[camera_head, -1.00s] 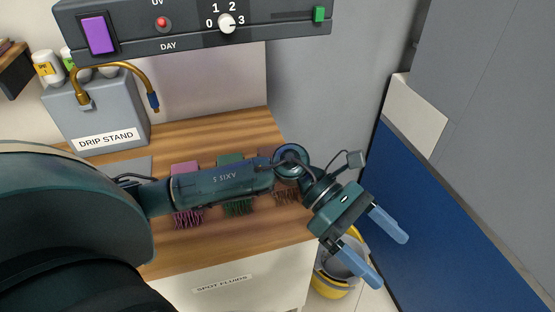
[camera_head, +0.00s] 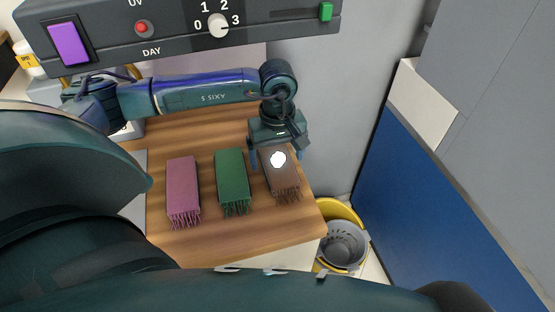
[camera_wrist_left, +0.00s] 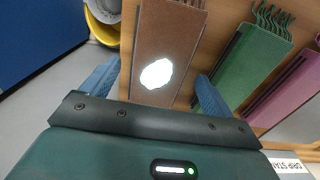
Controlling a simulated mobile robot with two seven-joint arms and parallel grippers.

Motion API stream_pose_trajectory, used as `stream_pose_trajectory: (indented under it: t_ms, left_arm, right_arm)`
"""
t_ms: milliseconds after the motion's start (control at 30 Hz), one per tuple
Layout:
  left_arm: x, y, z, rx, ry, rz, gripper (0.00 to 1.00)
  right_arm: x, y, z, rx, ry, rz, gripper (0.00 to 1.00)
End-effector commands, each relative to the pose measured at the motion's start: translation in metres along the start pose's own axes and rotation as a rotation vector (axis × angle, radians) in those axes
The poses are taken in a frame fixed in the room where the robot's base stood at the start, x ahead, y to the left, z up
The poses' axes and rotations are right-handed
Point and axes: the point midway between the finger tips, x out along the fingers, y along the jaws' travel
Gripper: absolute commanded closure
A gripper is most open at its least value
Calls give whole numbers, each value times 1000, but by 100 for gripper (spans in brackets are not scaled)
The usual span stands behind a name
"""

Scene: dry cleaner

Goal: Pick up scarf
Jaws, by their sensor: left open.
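Three folded, fringed scarves lie side by side on the wooden counter: a pink scarf (camera_head: 183,188), a green scarf (camera_head: 231,177) and a brown scarf (camera_head: 285,182). The brown one is nearest the counter's right edge and has a bright white patch on it. My left gripper (camera_head: 279,157) is open over the back part of the brown scarf. In the left wrist view its two blue fingers (camera_wrist_left: 155,88) stand on either side of the brown scarf (camera_wrist_left: 170,40), with the green scarf (camera_wrist_left: 245,62) beyond one finger. I cannot tell how high the fingertips are. My right gripper is not in view.
The wooden counter (camera_head: 210,228) has bare room in front of the scarves. A yellow bucket with a grey basket (camera_head: 343,243) stands on the floor to its right. A dark control panel (camera_head: 180,35) overhangs the back. A blue panel (camera_head: 425,190) stands at the right.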

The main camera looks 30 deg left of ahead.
Motion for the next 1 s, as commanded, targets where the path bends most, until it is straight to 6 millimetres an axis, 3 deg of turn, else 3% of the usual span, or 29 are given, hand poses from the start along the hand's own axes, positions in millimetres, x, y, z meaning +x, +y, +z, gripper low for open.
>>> stream_pose_trajectory:
  t_ms: [133,367,1000]
  left_arm:
    - [12,0,1,1,-2,1,13]
    - [14,1,0,1,-1,3,13]
    - [13,1,0,0,-1,3,62]
  right_arm:
    - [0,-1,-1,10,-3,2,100]
    - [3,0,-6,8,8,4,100]
    - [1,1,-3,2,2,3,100]
